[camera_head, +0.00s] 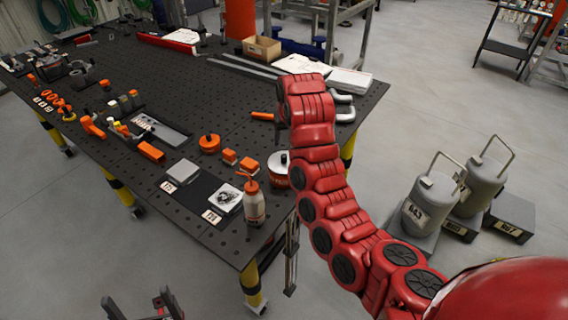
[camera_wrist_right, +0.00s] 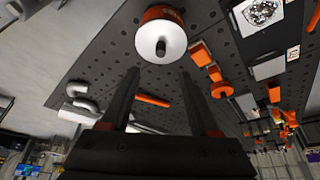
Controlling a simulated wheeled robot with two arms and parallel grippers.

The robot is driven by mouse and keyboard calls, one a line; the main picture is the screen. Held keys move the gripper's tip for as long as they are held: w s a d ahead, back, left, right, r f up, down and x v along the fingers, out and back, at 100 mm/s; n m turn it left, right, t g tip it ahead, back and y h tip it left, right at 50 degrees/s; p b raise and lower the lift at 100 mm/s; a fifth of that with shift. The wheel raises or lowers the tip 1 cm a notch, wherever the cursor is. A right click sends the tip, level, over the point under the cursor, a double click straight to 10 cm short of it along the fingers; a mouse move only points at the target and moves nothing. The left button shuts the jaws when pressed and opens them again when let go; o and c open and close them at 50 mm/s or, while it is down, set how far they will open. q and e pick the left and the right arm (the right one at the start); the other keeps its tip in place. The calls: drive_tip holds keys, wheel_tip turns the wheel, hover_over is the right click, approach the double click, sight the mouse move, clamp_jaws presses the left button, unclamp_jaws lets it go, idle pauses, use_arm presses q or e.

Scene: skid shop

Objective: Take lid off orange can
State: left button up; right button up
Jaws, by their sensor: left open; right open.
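The orange can (camera_wrist_right: 160,12) has a white lid (camera_wrist_right: 155,44) with a dark knob and stands on the black table (camera_wrist_right: 225,85). In the head view the can (camera_head: 274,180) is partly hidden behind my right arm. My right gripper (camera_wrist_right: 158,72) is open and empty in the right wrist view. Its two fingers point toward the can, with the lid just beyond the tips and apart from them. My left gripper (camera_head: 142,304) is open and empty at the bottom left, off the table.
A bottle with an orange top (camera_head: 254,203) stands at the table's front corner, left of the can. Small orange blocks (camera_head: 249,166) and an orange round part (camera_head: 209,143) lie nearby. White bent pipes (camera_head: 343,105) lie beyond. Grey canisters (camera_head: 431,200) stand on the right floor.

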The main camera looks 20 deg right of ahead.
drive_tip(key=f, duration=0.2)
drive_tip(key=b, duration=0.2)
hover_over(284, 156)
drive_tip(key=s, duration=0.2)
wheel_tip(284, 156, down, 4)
drive_tip(key=shift+s+f, duration=0.1)
drive_tip(key=shift+f+p, duration=0.1)
drive_tip(key=shift+p, duration=0.3)
drive_tip(key=p+x, duration=0.2)
drive_tip(key=x, duration=0.2)
drive_tip(key=shift+a+p, duration=0.1)
drive_tip(key=shift+p, duration=0.2)
drive_tip(key=shift+w+f, duration=0.25)
drive_tip(key=shift+f, duration=0.15)
clamp_jaws()
